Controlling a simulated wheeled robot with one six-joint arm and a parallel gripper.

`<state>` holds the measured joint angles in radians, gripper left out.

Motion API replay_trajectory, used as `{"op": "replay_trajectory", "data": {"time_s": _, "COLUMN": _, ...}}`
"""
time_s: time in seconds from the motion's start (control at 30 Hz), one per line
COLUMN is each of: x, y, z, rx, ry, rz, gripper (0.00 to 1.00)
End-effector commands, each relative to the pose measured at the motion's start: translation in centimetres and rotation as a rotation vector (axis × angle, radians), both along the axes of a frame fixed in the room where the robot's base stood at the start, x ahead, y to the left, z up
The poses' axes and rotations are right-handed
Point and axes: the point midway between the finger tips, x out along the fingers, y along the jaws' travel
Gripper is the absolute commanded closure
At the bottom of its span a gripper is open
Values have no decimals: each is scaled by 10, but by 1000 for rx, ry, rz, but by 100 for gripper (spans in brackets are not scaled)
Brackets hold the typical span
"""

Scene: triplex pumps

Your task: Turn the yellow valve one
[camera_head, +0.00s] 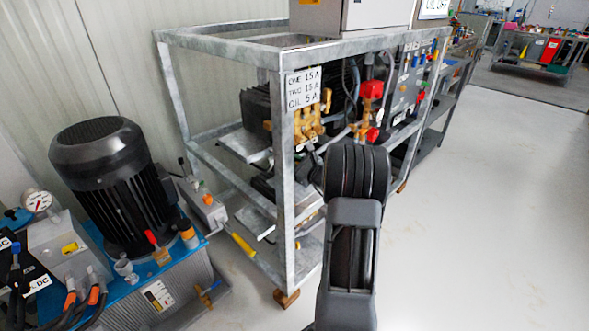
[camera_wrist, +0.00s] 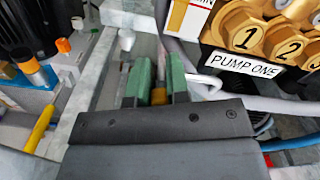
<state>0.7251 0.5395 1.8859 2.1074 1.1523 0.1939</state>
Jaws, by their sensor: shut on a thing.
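In the wrist view, my gripper (camera_wrist: 159,88) has two green fingers closed on either side of a small yellow piece (camera_wrist: 159,97). This piece looks like the handle of yellow valve one; only a short part shows between the fingers and the rest is hidden by the gripper body. Its turn angle cannot be told. The brass pump (camera_wrist: 262,32) with numbered caps and a "PUMP ONE" label (camera_wrist: 248,63) is at the upper right. In the head view my arm reaches toward the grey frame and hides my gripper and the valve.
A galvanised frame (camera_head: 286,190) holds the pumps, with red-handled parts (camera_head: 372,90) on it. A black motor (camera_head: 107,185) on a blue-topped unit stands at left. Another yellow handle (camera_head: 243,245) lies low by the frame; it also shows in the wrist view (camera_wrist: 38,130). Floor at right is clear.

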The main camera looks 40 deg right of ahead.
Motion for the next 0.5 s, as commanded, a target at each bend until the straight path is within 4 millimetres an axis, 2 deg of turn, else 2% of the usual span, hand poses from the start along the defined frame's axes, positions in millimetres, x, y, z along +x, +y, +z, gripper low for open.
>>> {"op": "replay_trajectory", "data": {"time_s": 0.03, "x": 0, "y": 1, "z": -6, "rx": -34, "ry": -7, "rz": 1, "gripper": 100}}
{"op": "replay_trajectory", "data": {"time_s": 0.5, "x": -1, "y": 4, "z": -5, "rx": -259, "ry": -46, "rz": 2, "gripper": 100}}
